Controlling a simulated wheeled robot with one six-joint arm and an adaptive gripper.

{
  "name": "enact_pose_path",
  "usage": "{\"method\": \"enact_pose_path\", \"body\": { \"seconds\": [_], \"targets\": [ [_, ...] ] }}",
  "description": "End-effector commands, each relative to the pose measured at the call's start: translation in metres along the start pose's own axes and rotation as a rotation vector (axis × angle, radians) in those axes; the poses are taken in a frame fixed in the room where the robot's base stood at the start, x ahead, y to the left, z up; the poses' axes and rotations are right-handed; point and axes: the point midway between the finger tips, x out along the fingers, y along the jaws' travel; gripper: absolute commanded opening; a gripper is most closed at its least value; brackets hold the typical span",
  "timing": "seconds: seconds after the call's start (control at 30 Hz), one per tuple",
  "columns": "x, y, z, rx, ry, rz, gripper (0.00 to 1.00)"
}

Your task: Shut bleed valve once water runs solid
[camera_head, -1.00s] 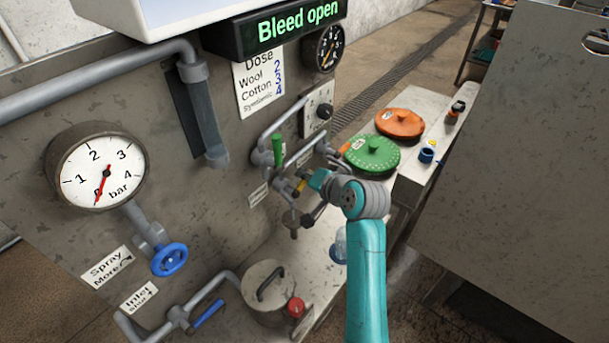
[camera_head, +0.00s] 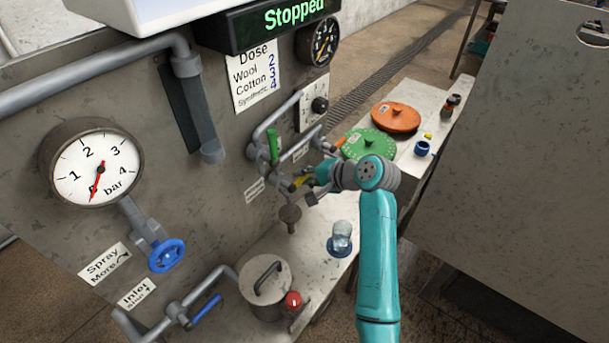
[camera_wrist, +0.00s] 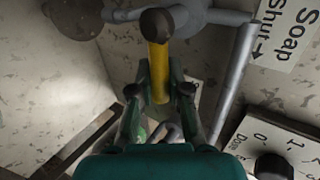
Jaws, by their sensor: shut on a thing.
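The yellow valve lever (camera_head: 303,182) sits on the grey pipework of the panel, above a brown downward spout (camera_head: 290,215). In the wrist view the yellow lever (camera_wrist: 158,70) runs between my fingers, its dark round end towards the pipe. My gripper (camera_wrist: 160,92) is shut on this lever; in the head view my gripper (camera_head: 315,178) is partly hidden by my wrist. A clear glass vessel (camera_head: 341,238) stands on the bench below. No water stream can be made out. The display (camera_head: 292,14) reads "Stopped".
A green lever (camera_head: 273,146) stands upright close by. Left are a pressure gauge (camera_head: 92,165) near zero, a blue handwheel (camera_head: 167,255) and a blue inlet lever (camera_head: 206,309). A lidded pot (camera_head: 266,283), green disc (camera_head: 369,144) and orange disc (camera_head: 396,117) occupy the bench.

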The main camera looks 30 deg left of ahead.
Motion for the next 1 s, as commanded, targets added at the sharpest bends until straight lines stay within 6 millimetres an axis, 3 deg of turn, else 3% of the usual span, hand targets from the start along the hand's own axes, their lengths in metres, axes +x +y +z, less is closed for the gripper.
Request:
{"method": "enact_pose_path", "body": {
  "seconds": [0.33, 0.37, 0.47, 0.8, 1.0],
  "targets": [
    [0.001, 0.002, 0.000, 0.006, -0.002, 0.002, 0.00],
    [0.001, 0.002, 0.000, 0.006, -0.002, 0.002, 0.18],
    [0.001, 0.002, 0.000, 0.006, -0.002, 0.002, 0.42],
    [-0.002, 0.001, 0.000, 0.004, -0.001, 0.000, 0.42],
    [-0.024, 0.001, -0.001, 0.005, 0.002, -0.001, 0.42]
  ]
}}
